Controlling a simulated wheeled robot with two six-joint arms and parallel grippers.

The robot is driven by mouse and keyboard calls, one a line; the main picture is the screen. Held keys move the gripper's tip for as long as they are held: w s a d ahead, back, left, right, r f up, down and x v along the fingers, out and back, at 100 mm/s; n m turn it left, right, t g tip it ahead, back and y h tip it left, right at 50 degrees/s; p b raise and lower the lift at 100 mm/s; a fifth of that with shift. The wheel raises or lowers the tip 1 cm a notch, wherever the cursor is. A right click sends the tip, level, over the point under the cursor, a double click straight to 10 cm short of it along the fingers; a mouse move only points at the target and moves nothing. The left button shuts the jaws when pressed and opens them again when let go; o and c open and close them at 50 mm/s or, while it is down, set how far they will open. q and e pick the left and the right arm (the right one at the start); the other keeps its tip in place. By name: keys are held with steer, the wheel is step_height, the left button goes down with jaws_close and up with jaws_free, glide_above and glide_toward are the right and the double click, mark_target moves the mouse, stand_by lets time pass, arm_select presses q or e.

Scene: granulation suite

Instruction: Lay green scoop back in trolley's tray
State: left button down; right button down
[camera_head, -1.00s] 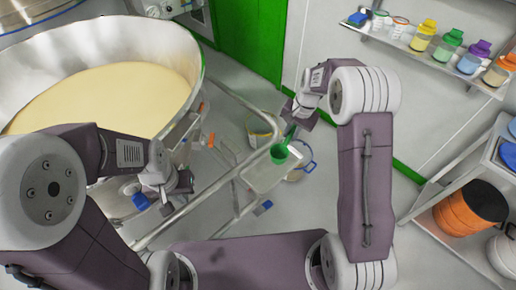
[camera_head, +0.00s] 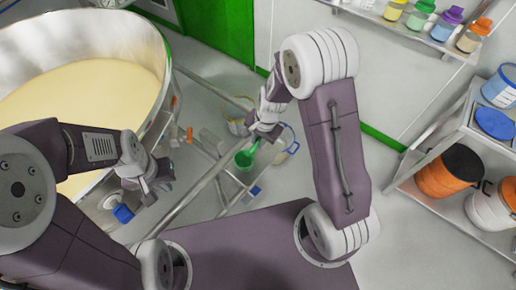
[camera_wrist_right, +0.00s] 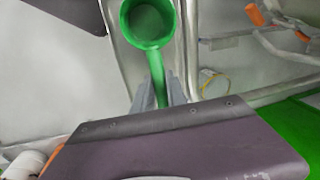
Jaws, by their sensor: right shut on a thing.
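The green scoop (camera_head: 244,159) has a round cup and a straight handle. My right gripper (camera_head: 263,134) is shut on its handle and holds the scoop over the trolley's pale tray (camera_head: 231,184) in the head view. In the right wrist view the scoop's cup (camera_wrist_right: 148,22) points away from my right gripper (camera_wrist_right: 166,88), with the handle between the fingers. I cannot tell how high the cup is above the tray, and the scoop and arm hide part of the tray. My left gripper (camera_head: 152,182) is beside the large vessel, away from the scoop; its finger opening is unclear.
A large vessel (camera_head: 150,50) of pale powder stands at the left. Metal trolley rails (camera_head: 190,194) run beside the tray. Shelves with orange drums (camera_head: 437,180) stand at the right.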

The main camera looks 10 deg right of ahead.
steer(key=shift+f+b, duration=0.9)
steer(key=shift+f, duration=1.15)
steer(key=shift+f, duration=0.1)
steer(key=c, duration=1.3)
jaws_free()
steer(key=shift+c, duration=0.2)
steer(key=shift+r, duration=0.3)
step_height(320, 180, up, 11)
steer(key=s+d+p, duration=0.1)
steer(key=s+p, duration=0.1)
steer(key=p, duration=0.2)
steer(key=s+d+r+n+p, duration=0.1)
steer(key=s+d+r+n, duration=0.1)
steer(key=s+r+n, duration=0.1)
steer(key=s+d+r+n+h+p, duration=0.1)
steer(key=s+d+r+n, duration=0.1)
steer(key=s+n, duration=0.4)
steer(key=shift+s+d+r+g+p, duration=0.3)
steer(key=shift+s+d+r, duration=0.15)
steer(key=shift+s, duration=0.65)
